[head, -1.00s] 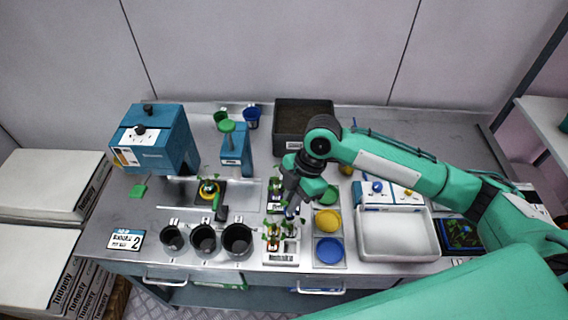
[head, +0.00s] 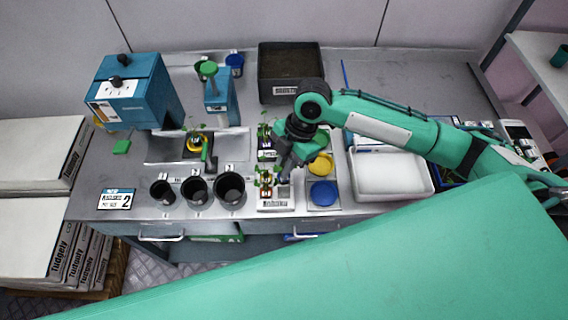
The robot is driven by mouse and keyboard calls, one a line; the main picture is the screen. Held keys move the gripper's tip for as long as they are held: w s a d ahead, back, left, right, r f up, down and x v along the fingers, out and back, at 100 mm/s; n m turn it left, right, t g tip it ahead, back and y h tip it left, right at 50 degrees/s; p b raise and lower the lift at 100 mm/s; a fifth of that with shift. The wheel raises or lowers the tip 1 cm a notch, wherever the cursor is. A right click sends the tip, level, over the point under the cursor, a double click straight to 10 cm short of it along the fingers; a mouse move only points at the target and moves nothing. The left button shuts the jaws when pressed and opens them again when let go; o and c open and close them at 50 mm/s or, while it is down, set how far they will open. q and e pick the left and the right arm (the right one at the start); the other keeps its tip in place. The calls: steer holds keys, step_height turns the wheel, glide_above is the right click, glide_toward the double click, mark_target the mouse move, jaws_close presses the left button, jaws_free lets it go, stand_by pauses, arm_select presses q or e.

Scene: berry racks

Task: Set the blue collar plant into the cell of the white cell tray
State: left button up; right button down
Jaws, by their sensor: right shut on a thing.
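The white cell tray (head: 277,206) stands at the front middle of the bench. A plant with a reddish-orange collar (head: 265,188) sits in its left part. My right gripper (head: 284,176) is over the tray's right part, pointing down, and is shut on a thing. That thing is almost wholly hidden by the gripper; in the earlier frame a bit of blue shows at the fingertips, which fits the blue collar plant. I cannot tell whether it touches the cell. My left gripper is not in view.
Another plant holder (head: 266,154) stands just behind the tray. Black pots (head: 229,190) are to the left; a yellow dish (head: 321,165) and a blue dish (head: 323,192) are close on the right. A white bin (head: 392,190) lies further right, a dark soil box (head: 290,72) behind.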

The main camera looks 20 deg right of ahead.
step_height(320, 180, down, 2)
steer(key=shift+f+b, duration=0.15)
steer(key=shift+b, duration=0.8)
steer(key=shift+f, duration=0.25)
steer(key=shift+f+b, duration=0.95)
steer(key=shift+f, duration=1.85)
steer(key=c, duration=1.4)
jaws_free()
step_height(320, 180, up, 9)
steer(key=p, duration=0.8)
steer(key=shift+r+p, duration=0.1)
steer(key=shift+p, duration=0.2)
